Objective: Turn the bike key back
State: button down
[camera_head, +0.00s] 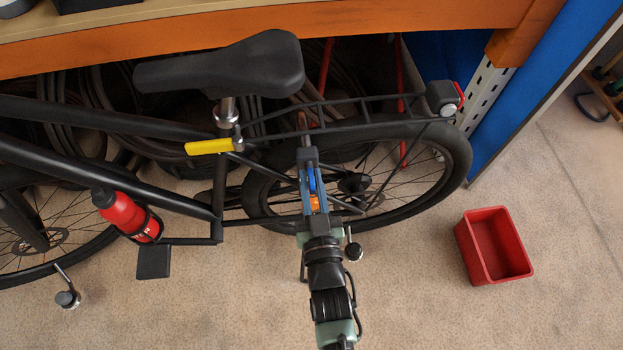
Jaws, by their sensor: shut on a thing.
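The black bike (180,203) stands side-on in front of the shelving, its rear wheel (457,165) at right. My gripper (307,152) reaches up from the bottom of the view to the near side of the rear wheel, below the rack. It is shut on the bike key, which my fingers mostly hide. Blue and orange parts show between the gripper's sides, and I cannot tell whether they belong to the key. The lock around the key and how far the key is turned cannot be made out.
A yellow piece (208,146) sits on the frame below the saddle (222,68). A red bottle (126,213) hangs on the frame. An empty red bin (493,246) stands on the floor at right. Hoses lie behind the bike, under the orange beam (400,30). The floor in front is mostly clear.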

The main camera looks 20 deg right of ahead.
jog(key=c, duration=0.9)
grip_release()
jog(key=p+v, duration=0.2)
jog(key=v, duration=1.1)
